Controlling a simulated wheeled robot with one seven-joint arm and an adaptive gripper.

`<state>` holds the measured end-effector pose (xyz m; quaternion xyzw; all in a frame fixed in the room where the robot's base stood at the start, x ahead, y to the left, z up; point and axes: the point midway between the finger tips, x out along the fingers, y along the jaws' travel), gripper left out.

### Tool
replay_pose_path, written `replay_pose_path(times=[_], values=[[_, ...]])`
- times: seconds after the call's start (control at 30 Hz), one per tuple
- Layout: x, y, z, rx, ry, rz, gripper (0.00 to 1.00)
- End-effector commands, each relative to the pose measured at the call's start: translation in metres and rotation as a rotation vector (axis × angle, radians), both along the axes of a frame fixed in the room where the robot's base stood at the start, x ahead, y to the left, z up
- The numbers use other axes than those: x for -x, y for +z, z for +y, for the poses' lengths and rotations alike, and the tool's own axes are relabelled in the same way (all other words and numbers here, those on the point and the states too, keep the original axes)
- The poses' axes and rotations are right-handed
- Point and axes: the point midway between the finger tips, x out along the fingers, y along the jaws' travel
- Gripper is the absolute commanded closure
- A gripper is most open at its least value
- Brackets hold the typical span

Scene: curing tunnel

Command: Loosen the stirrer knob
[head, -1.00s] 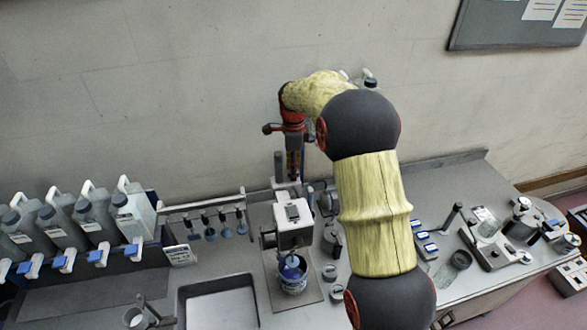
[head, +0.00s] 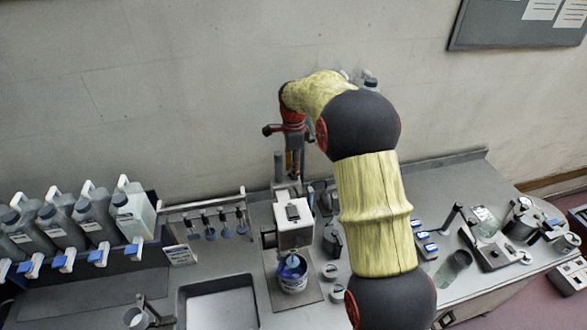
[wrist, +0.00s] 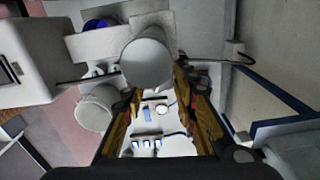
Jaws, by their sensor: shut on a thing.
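The stirrer (head: 294,236) is a pale box-shaped head on a stand, with a blue-and-white pot (head: 292,283) below it. Its grey upright post (head: 279,166) rises behind the head. In the wrist view the stirrer head (wrist: 25,55) is at upper left and the post's round pale top (wrist: 147,65) is at the fingertips. My gripper (head: 294,178) points down behind the head, just right of the post. Its fingers also show in the wrist view (wrist: 160,100). They are shut on the stirrer knob, which is mostly hidden by the post and fingers.
A rack of hanging tools (head: 215,222), a grey tray (head: 218,301) and several jugs (head: 95,212) are to the left. Blue-topped blocks (head: 425,243) and bench instruments (head: 490,248) stand to the right. The wall is close behind my arm.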

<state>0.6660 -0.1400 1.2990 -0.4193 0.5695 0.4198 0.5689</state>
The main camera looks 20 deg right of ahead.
Motion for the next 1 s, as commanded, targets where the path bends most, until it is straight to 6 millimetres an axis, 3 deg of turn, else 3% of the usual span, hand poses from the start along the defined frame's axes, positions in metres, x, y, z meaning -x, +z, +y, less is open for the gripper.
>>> replay_pose_path(times=[0.6,1.0], values=[[-0.0008,0.0012,-0.0002,0.0,0.531,-0.003,0.97],[-0.0012,0.0019,-0.0003,0.001,0.76,-0.004,0.97]])
